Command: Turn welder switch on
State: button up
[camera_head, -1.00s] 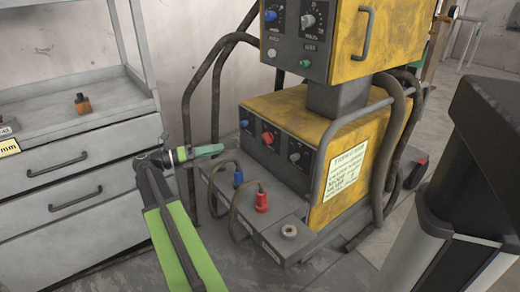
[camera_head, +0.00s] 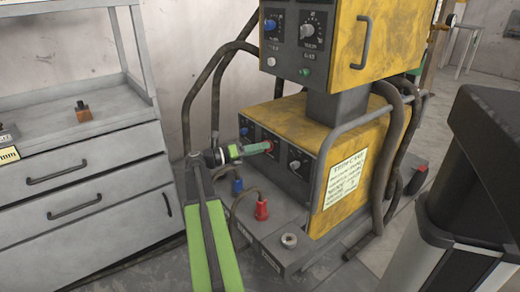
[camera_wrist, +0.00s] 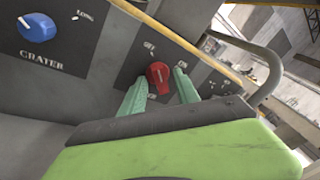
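The welder is a yellow machine (camera_head: 300,110) with a grey lower front panel. Its red rotary switch (camera_wrist: 158,76) sits on that panel, with an OFF label above it and a partly hidden label below it. The switch also shows in the head view (camera_head: 269,146), right at my gripper's tip. My gripper (camera_wrist: 160,84) has green fingers, one on each side of the red switch. They are open, with small gaps beside the switch. In the head view, my gripper (camera_head: 248,150) points right, at the panel; its tips partly cover the switch's surroundings.
A blue CRATER knob (camera_wrist: 38,27) is left of the switch in the wrist view. Blue (camera_head: 237,185) and red (camera_head: 261,207) cable plugs stand on the welder's base below my gripper. A grey drawer cabinet (camera_head: 85,190) is at left. A bent side rail (camera_wrist: 258,62) is at right.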

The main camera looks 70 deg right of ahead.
grip_shut()
jog(key=shift+m, duration=0.3)
dwell(0.3)
jog(key=shift+s+a+r+m+t+p, duration=0.1)
jog(key=shift+m+t+p, duration=0.95)
jog(key=shift+m, duration=1.3)
jog(key=shift+s+a+r+m+t+p, duration=0.1)
jog(key=shift+m+t+p, duration=0.95)
jog(key=shift+m, duration=1.35)
jog(key=shift+s+a+r+m+t+p, duration=0.1)
jog(key=shift+m+t+p, duration=0.5)
jog(key=shift+m+p, duration=1.3)
jog(key=shift+m+b, duration=0.45)
jog(key=shift+m, duration=0.2)
grip_release()
jog(key=shift+d, duration=0.1)
